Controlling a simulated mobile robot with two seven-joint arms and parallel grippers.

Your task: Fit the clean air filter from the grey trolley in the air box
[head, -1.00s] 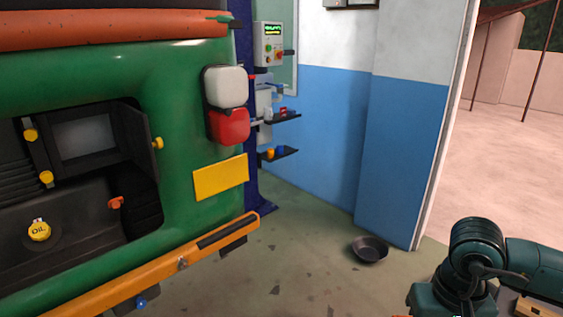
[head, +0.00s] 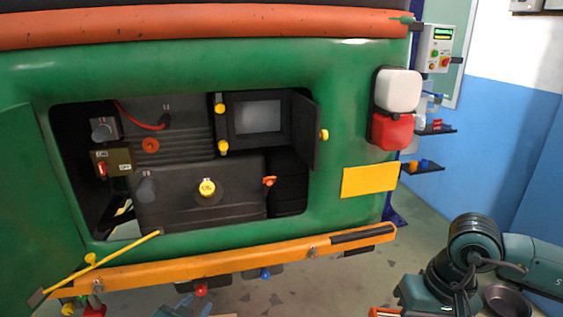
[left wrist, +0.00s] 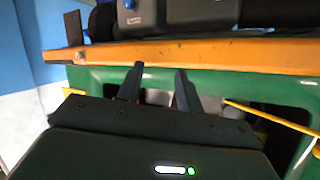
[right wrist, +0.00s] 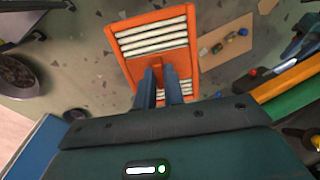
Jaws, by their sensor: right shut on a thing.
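The air box (head: 232,138) is a dark box in the rickshaw's open rear bay. Its lid (head: 312,135) stands open to the right, and a plain grey surface shows inside. Yellow clips (head: 222,147) sit at its edges. My right gripper (right wrist: 165,85) is shut on the air filter (right wrist: 150,38), which has an orange frame and white pleats. It holds the filter above the floor. Only an orange edge of the filter (head: 385,312) shows in the head view.
The orange bumper (head: 230,262) runs below the bay. A yellow rod (head: 100,262) slants at the left. The oil cap (head: 205,187) is below the air box. A dark pan (right wrist: 22,75) lies on the floor. Small shelves (head: 425,168) stand right of the rickshaw.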

